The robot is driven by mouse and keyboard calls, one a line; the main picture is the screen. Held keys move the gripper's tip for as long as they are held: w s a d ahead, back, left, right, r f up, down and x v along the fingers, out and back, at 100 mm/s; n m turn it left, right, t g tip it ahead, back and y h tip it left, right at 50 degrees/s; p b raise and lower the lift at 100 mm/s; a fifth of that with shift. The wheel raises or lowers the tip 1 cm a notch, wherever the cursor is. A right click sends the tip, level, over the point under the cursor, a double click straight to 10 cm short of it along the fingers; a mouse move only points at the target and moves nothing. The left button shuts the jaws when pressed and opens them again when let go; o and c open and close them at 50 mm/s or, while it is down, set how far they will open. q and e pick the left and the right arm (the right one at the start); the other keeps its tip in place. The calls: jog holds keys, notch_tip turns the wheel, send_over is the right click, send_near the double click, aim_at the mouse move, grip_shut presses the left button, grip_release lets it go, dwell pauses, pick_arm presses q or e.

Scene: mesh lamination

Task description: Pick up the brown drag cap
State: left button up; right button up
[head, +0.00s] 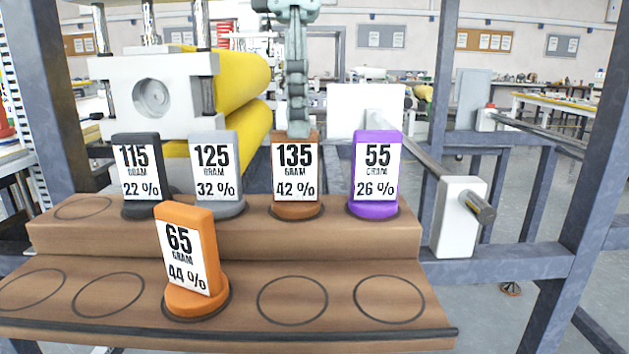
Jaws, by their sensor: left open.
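The brown drag cap (297,211) stands upright on the upper step of the wooden rack, third from the left among the caps there. Its white label reads 135 gram, 42 %. My left gripper (299,130) is grey-green and points straight down from above, its fingertips at the cap's top edge in the picture. I see it nearly edge-on, so I cannot tell whether its fingers touch the cap. The cap stands on the rack. My right gripper is not in view.
Grey (220,209) and purple (374,212) caps flank the brown one; a black cap (141,211) stands further left. An orange cap (184,304) stands on the lower step (240,330). Yellow rollers (235,85) and a white block (455,225) are behind. Several ringed spots are empty.

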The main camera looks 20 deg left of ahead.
aim_at(297, 199)
pick_arm(q)
jog(key=f, duration=0.6)
jog(key=shift+s+a+f, duration=0.2)
jog(key=shift+s, duration=0.2)
jog(key=shift+f, duration=0.65)
jog(key=shift+c, duration=0.6)
grip_shut()
jog(key=shift+r, duration=0.1)
